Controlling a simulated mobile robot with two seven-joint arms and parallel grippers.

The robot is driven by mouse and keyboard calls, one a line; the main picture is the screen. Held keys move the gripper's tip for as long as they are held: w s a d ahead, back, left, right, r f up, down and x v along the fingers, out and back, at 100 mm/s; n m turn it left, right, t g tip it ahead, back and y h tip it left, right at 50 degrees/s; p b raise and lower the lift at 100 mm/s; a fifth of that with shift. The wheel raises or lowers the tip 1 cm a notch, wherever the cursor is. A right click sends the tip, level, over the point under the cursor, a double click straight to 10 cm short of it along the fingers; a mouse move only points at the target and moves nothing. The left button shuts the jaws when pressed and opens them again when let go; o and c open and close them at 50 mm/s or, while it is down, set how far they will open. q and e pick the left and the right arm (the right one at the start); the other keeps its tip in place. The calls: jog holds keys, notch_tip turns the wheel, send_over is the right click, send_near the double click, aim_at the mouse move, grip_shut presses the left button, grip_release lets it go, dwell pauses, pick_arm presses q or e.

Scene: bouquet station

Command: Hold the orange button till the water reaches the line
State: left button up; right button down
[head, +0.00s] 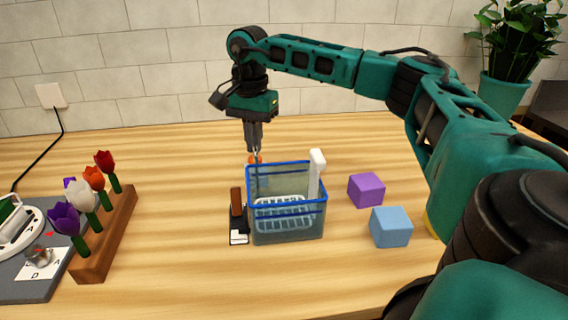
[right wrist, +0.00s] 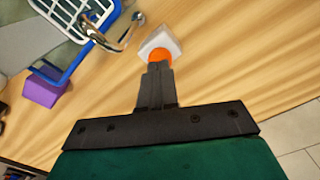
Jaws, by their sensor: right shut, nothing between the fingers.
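The orange button (head: 251,159) shows behind the clear blue-rimmed tank (head: 288,228) in the head view. In the right wrist view the orange button (right wrist: 158,59) sits on a white base (right wrist: 161,42). My right gripper (head: 255,150) points down over the button, fingers shut and empty. In the right wrist view its fingertips (right wrist: 158,68) meet the button's edge and partly hide it; I cannot tell how far it is pressed. A metal spout (right wrist: 122,35) reaches over the tank. The water level and line cannot be made out. My left gripper is out of view.
A white slotted rack (head: 283,212) is inside the tank. Purple (head: 366,190) and blue (head: 391,227) blocks stand to its right. A brown upright piece (head: 236,202) stands at its left. Tulips in a wooden rack (head: 120,222) are farther left, with bare table between.

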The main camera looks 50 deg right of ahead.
jog(key=shift+f, duration=0.2)
jog(key=shift+f+b, duration=0.4)
jog(key=shift+f, duration=0.7)
dwell(6.7)
